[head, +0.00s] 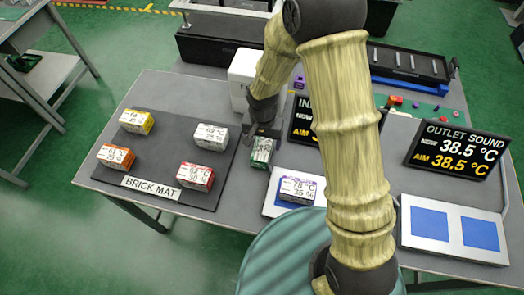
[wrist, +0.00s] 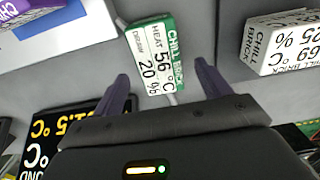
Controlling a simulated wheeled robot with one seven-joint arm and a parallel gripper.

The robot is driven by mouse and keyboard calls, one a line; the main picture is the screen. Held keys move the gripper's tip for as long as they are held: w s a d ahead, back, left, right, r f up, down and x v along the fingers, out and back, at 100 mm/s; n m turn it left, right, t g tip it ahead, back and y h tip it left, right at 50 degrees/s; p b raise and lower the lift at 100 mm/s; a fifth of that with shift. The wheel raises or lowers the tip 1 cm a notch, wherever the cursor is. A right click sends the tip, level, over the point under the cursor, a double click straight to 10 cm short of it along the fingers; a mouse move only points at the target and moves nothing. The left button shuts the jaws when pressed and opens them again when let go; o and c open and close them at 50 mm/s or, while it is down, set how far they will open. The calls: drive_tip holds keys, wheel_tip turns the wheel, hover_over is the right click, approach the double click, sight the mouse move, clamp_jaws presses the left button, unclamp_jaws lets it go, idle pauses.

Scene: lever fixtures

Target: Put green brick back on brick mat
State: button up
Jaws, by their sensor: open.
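The green brick (head: 261,151) stands on the grey table, just right of the brick mat's right edge. In the wrist view the green brick (wrist: 154,55) shows its label with "56 °C" and "20 %", ahead of and between the fingertips. The dark brick mat (head: 178,155) lies on the left of the table and bears a yellow, an orange, a red and a white brick. My gripper (head: 262,131) is above and behind the green brick; in the wrist view its purple fingers (wrist: 160,85) are spread apart with nothing clearly held.
A white brick (wrist: 281,42) on the mat is close by on the right in the wrist view. A purple-marked brick (head: 298,189) sits on a blue-and-white pad to the right. Display signs (head: 458,150) stand on the right. The mat's middle (head: 172,150) is bare.

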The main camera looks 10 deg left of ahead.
sight(262, 148)
drive_tip(key=f, duration=0.4)
drive_tip(key=shift+s+p, duration=0.4)
drive_tip(key=shift+f, duration=0.5)
drive_tip(key=shift+f, duration=0.25)
drive_tip(key=shift+c, duration=0.3)
drive_tip(key=c, duration=1.3)
drive_tip(key=shift+r, duration=0.15)
